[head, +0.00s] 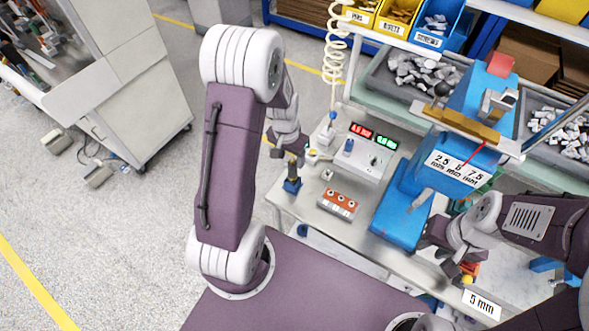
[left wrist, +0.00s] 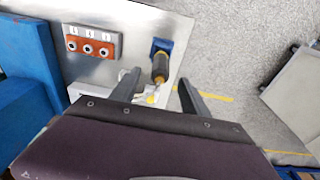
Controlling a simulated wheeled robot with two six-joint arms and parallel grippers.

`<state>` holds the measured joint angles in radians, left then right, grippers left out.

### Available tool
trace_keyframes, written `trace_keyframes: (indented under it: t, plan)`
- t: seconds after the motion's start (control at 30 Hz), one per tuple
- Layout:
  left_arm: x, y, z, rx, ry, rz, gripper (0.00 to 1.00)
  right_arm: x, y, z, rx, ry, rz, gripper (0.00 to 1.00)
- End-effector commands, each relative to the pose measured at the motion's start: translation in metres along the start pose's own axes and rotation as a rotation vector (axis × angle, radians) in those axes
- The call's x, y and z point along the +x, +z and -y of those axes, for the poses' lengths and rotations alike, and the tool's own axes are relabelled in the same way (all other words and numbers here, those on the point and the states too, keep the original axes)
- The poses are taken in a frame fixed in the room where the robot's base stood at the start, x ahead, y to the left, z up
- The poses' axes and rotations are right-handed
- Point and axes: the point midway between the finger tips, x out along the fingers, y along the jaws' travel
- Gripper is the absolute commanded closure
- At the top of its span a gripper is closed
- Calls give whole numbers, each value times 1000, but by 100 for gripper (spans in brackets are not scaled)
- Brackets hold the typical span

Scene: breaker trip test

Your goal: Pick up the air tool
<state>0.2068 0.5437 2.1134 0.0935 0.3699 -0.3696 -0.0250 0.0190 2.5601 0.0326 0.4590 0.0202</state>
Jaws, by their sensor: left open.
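The air tool (left wrist: 160,68), dark with a brass-coloured lower part, stands in a blue holder (left wrist: 163,46) at the bench edge in the left wrist view. In the head view the blue holder (head: 291,186) is at the bench's left edge, and my gripper largely hides the tool. My left gripper (head: 292,152) is open above the holder. In the left wrist view its two fingers (left wrist: 158,92) are apart, with the tool showing between them and no grip on it. My right gripper (head: 460,266) is low at the right, its jaws unclear beside a red-orange item (head: 468,268).
A white coiled hose (head: 335,60) hangs behind the left gripper. A display box (head: 362,152), an orange socket block (head: 338,203) and a blue press (head: 403,215) stand right of the holder. Bins of parts (head: 425,75) line the back. Open floor lies left.

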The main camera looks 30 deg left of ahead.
Motion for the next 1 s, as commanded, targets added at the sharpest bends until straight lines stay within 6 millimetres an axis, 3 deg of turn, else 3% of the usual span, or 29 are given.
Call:
trace_keyframes:
  t: [0.1,0.37,0.6,0.87,1.0]
  plan:
    - [17,1,0,1,2,4,46,-6,-1,0,0,0,0,67]
    - [33,0,0,1,2,5,46,-12,-1,0,0,0,0,67]
    - [73,-1,3,1,1,2,46,-18,-2,0,0,0,0,67]
    - [77,-1,3,0,0,0,46,-18,-2,0,0,0,0,67]
    - [77,-1,3,1,0,0,82,-18,-2,0,0,0,0,67]
